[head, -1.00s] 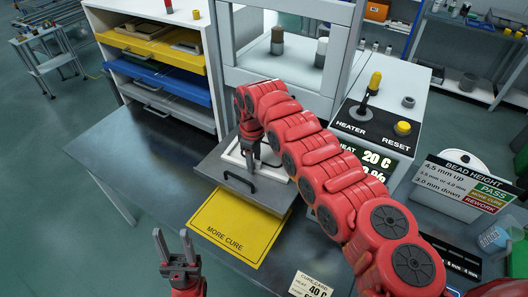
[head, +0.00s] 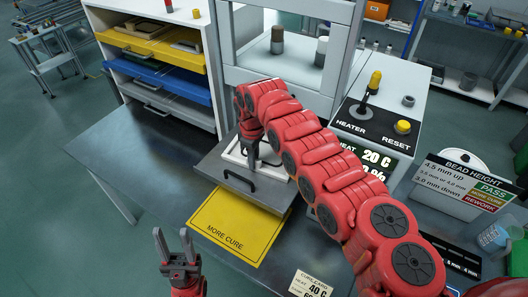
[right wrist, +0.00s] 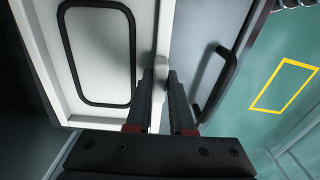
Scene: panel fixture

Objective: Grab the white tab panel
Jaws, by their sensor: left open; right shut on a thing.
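The white tab panel (head: 233,156) lies on a grey sliding tray (head: 213,166) with a black handle, in front of the press-like fixture. In the right wrist view the panel (right wrist: 115,75) shows a black rounded bead outline on its face and a pale tab (right wrist: 160,72) at its edge. My right gripper (right wrist: 160,78) is shut on that tab, one finger on each side; in the head view it (head: 252,158) points down and hides part of the panel. My left gripper (head: 173,236) is open and empty at the front, apart from everything.
A yellow MORE CURE mat (head: 237,226) lies in front of the tray. A drawer cabinet (head: 208,70) stands at the left. The heater box (head: 377,115) with lever and reset button is at the right. The bench (head: 130,150) is clear at the left.

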